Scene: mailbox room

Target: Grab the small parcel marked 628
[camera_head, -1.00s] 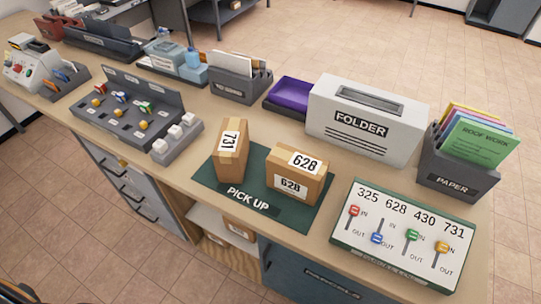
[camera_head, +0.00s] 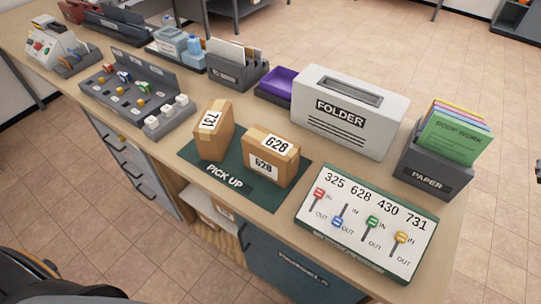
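The parcel marked 628 (camera_head: 270,157) is a small brown cardboard box with white 628 labels on its top and front. It sits on the right half of the dark green PICK UP mat (camera_head: 228,184) on the counter. A taller brown parcel marked 731 (camera_head: 213,131) stands just left of it on the same mat. A dark curved shape, which I cannot identify, fills the bottom left corner.
An IN/OUT board (camera_head: 366,222) lies right of the mat. The white FOLDER box (camera_head: 348,111) stands behind the parcels, with the PAPER holder (camera_head: 435,165) to its right. A grey switch panel (camera_head: 138,95) is at left. The counter's front edge is near the mat.

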